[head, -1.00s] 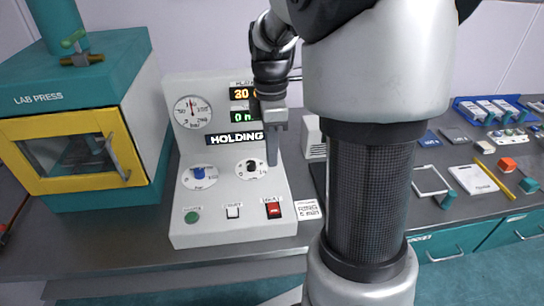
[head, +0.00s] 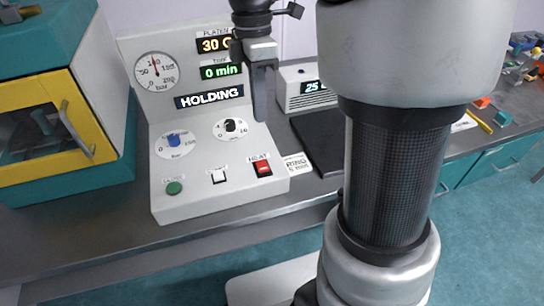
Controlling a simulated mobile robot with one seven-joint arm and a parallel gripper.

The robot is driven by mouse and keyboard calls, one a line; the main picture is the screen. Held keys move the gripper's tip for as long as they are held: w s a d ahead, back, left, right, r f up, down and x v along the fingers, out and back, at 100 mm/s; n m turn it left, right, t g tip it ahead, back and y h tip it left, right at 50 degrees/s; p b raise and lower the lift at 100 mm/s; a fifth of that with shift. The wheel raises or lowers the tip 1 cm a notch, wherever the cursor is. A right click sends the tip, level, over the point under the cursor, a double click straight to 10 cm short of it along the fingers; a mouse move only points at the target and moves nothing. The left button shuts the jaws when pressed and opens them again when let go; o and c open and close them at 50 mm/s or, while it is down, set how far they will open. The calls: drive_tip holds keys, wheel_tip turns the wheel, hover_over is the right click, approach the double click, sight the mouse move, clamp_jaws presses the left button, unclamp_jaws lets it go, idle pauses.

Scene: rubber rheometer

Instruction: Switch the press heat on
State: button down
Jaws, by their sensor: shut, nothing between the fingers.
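The grey press control box (head: 240,187) stands on the bench in the head view. Its red heat switch (head: 262,167), labelled HEAT, sits at the lower right of the panel. The platen display (head: 215,44) reads about 30 C, partly covered by my gripper. The time display (head: 221,71) reads 0 min, and the panel (head: 209,96) below reads HOLDING. My gripper (head: 260,118) is shut and empty, pointing down in front of the panel's right side. Its tip appears above the heat switch and apart from it.
A blue knob (head: 173,140), a black knob (head: 230,125), a green button (head: 174,188) and a white switch (head: 218,175) share the panel. The yellow-doored lab press (head: 75,115) stands left. A small display unit (head: 292,92) and a dark plate (head: 318,140) lie right.

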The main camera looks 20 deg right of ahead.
sight(265, 169)
idle(0.3)
drive_tip(key=f, duration=0.4)
drive_tip(key=s+f+b, duration=0.1)
drive_tip(key=f, duration=0.4)
drive_tip(key=s+f+b, duration=0.1)
drive_tip(key=f, duration=0.4)
drive_tip(key=shift+s+f+t+b, duration=0.2)
drive_tip(key=shift+f+t+b, duration=0.2)
drive_tip(key=shift+b, duration=0.6)
drive_tip(key=shift+r, duration=0.25)
drive_tip(key=shift+w, duration=0.1)
